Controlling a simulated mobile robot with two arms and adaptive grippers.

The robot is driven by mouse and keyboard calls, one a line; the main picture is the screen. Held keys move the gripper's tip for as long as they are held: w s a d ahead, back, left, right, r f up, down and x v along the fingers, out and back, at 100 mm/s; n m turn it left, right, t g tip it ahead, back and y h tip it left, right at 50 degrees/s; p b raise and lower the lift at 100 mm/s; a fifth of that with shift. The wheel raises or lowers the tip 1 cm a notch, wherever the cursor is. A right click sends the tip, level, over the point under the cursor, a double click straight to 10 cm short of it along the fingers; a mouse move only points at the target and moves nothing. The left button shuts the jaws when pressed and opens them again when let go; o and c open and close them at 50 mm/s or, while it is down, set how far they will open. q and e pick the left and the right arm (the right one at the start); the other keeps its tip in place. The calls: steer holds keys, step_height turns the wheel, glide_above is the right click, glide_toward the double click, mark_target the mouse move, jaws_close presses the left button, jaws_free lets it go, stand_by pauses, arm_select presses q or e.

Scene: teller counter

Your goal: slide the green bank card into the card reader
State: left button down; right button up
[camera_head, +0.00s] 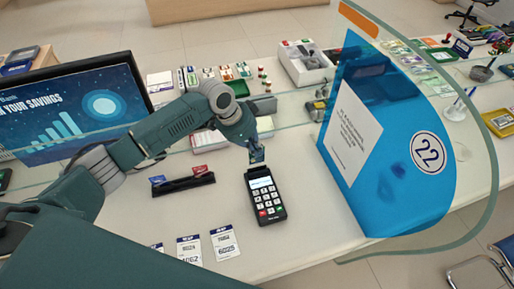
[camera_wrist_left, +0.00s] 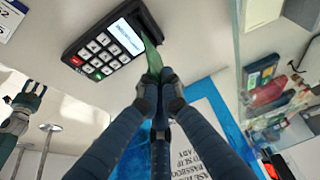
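The black card reader (camera_head: 265,195) lies on the counter with its lit screen at the far end; it also shows in the left wrist view (camera_wrist_left: 105,48). My left gripper (camera_head: 257,153) is just beyond the screen end of the reader. In the left wrist view my left gripper (camera_wrist_left: 160,78) is shut on the green bank card (camera_wrist_left: 152,55). The card sticks out of the fingertips toward the reader's screen end, and its front edge meets that end. I cannot tell whether it is inside the slot. My right gripper (camera_wrist_left: 30,92) shows small at the left, its fingers apart.
A blue panel (camera_head: 395,180) marked 22 stands right of the reader, beside a clear glass screen. A black card rack (camera_head: 183,184) with red and blue cards is to the left. Printed number tickets (camera_head: 224,242) lie near the front. A monitor (camera_head: 75,110) stands far left.

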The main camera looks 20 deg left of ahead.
mark_target(258, 174)
arm_select(q)
steer(key=shift+d+f+b, duration=0.1)
steer(key=shift+f+b, duration=1.9)
steer(key=shift+f, duration=0.85)
steer(key=shift+w+f, duration=0.1)
arm_select(e)
steer(key=f, duration=0.3)
steer(key=w+d+f, duration=0.1)
steer(key=shift+f, duration=0.4)
steer(key=shift+d, duration=0.1)
arm_select(q)
steer(key=c, duration=1.9)
jaws_free()
arm_select(e)
steer(key=shift+d, duration=0.35)
arm_select(q)
steer(key=shift+o, duration=0.2)
arm_select(e)
steer(key=shift+r, duration=0.15)
